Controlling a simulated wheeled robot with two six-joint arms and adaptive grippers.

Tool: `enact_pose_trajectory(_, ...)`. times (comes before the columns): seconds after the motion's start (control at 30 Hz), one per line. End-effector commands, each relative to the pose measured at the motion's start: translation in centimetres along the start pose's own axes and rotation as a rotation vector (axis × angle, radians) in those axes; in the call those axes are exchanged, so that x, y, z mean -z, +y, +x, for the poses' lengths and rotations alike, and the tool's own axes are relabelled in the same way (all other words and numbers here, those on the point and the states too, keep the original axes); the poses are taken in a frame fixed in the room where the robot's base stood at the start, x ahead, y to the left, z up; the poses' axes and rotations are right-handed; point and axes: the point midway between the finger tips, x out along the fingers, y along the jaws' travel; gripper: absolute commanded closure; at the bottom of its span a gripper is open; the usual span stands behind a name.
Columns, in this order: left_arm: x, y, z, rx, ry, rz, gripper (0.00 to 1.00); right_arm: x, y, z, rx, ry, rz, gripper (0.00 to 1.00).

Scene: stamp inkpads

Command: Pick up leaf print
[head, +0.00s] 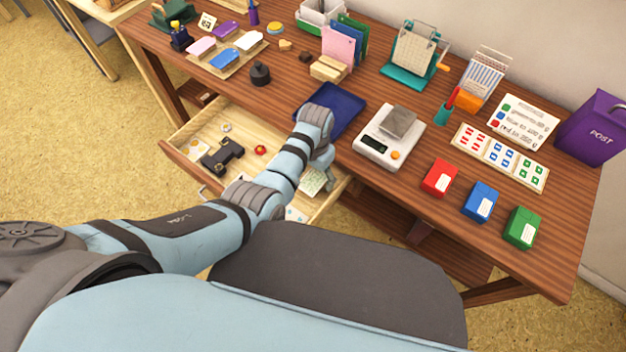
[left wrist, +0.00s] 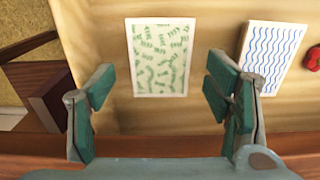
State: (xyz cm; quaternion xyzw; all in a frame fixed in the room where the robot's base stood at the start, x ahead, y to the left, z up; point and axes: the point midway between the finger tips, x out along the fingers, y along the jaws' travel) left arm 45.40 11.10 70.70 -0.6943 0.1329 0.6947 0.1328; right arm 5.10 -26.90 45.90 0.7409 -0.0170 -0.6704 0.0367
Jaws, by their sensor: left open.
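The leaf print (left wrist: 160,57) is a white card with small green leaves. It lies flat on the floor of the open drawer, and it shows partly behind my arm in the head view (head: 313,182). My left gripper (left wrist: 160,113) is open and empty above the drawer. In the left wrist view its two green fingers stand wide apart on either side of the card's near end, and the card lies beyond the fingertips. My right gripper is not in view.
A card with blue wavy lines (left wrist: 272,55) lies right of the leaf print in the left wrist view, with a red object (left wrist: 314,58) beyond it. The drawer's walls enclose them. A blue tray (head: 345,105) and a white scale (head: 372,152) stand on the table above.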

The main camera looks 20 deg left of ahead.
Motion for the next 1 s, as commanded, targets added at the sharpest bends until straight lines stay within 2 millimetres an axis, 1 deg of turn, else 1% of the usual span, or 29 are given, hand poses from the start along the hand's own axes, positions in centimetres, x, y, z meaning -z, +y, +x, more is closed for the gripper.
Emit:
enact_pose_trajectory(0.47, 0.01, -0.02, 0.33, 0.000, 0.001, 0.000, 0.28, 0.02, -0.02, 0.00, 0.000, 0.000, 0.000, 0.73)
enact_pose_trajectory(0.6, 0.01, -0.02, 0.33, 0.000, 0.001, 0.000, 0.51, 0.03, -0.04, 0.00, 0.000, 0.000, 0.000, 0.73)
enact_pose_trajectory(0.67, 0.01, -0.01, 0.33, 0.000, 0.001, 0.000, 0.60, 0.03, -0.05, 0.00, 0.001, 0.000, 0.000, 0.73)
enact_pose_trajectory(0.7, 0.01, -0.01, 0.33, 0.000, 0.001, 0.000, 0.63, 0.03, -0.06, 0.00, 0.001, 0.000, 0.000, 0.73)
enact_pose_trajectory(1.0, 0.02, -0.01, 0.24, 0.000, 0.001, 0.000, 0.63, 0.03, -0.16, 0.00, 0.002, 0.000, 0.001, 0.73)
